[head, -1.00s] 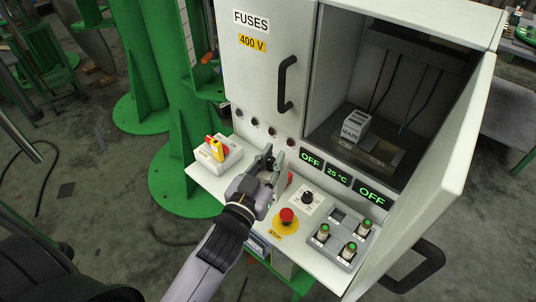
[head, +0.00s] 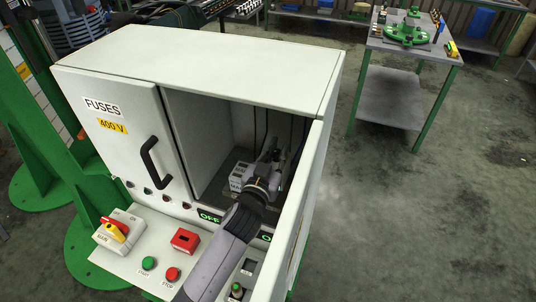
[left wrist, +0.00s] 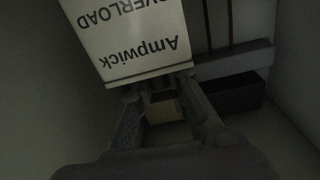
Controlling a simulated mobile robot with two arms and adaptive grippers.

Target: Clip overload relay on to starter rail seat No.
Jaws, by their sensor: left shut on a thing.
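In the left wrist view the overload relay (left wrist: 135,35), a white box lettered OVERLOAD and Ampwick, appears upside down at the fingertips. The left gripper (left wrist: 158,88) is shut on it. My right gripper is not in view.
The cabinet door (head: 305,200) stands open close to the right of my left arm. The FUSES door (head: 125,150) is closed on the left. The front panel carries a red-and-yellow switch (head: 115,230), a red box (head: 185,240) and push buttons. Dark cables hang at the back.

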